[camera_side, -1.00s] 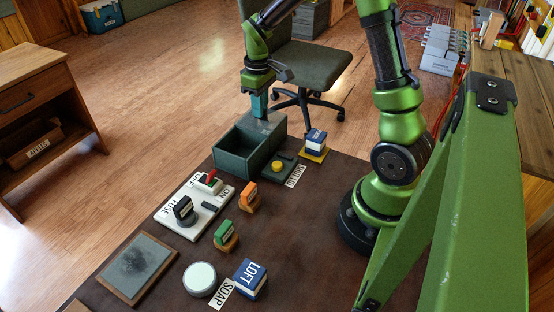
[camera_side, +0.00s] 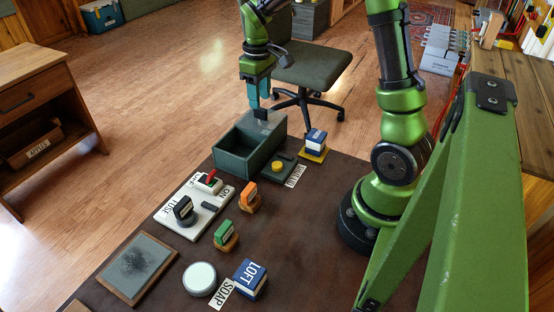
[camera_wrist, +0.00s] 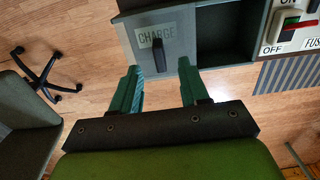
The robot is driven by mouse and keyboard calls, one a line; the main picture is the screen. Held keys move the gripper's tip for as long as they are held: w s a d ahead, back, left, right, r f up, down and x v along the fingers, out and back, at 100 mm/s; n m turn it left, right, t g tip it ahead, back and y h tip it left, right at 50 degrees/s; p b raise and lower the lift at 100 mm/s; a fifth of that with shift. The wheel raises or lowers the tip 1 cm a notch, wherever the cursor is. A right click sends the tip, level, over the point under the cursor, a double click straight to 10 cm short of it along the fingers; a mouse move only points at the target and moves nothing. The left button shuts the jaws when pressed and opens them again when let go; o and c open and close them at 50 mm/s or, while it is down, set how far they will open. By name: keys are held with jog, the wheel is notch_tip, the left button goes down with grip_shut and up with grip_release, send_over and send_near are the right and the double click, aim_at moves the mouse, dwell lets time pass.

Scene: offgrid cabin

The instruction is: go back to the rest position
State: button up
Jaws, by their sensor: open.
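My gripper (camera_side: 259,98) is open and empty, just above the far end of the dark green box (camera_side: 236,158). In the wrist view the teal fingers of my gripper (camera_wrist: 158,92) stand wide apart, short of the black handle (camera_wrist: 159,55) and not around it. The handle stands on a grey lid (camera_wrist: 178,28) labelled CHARGE. The lid covers one end of the box, and the other end is uncovered and looks empty. In the side view the handle (camera_side: 261,114) shows just below my fingertips.
A switch panel (camera_side: 170,215), a yellow button block (camera_side: 277,167), several stamp-like blocks, a round white-topped tin (camera_side: 200,279) and a framed slate (camera_side: 138,265) occupy the dark table (camera_side: 315,225). An office chair (camera_side: 312,65) stands behind the box. Air above the table is mostly free.

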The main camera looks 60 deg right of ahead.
jog(key=shift+r, duration=0.7)
jog(key=shift+f+m, duration=0.2)
jog(key=shift+m, duration=0.2)
jog(key=s+a+r+m+t+y, duration=0.1)
jog(key=s+a+r+t, duration=0.2)
jog(key=s+a+r, duration=0.2)
jog(key=s+a+r+m+t+y, duration=0.1)
jog(key=s+a+r+t, duration=0.3)
jog(key=s+a, duration=0.4)
jog(key=a+r+m, duration=0.1)
jog(key=a, duration=0.2)
jog(key=shift+s+a+r, duration=0.25)
jog(key=shift+a+r, duration=0.15)
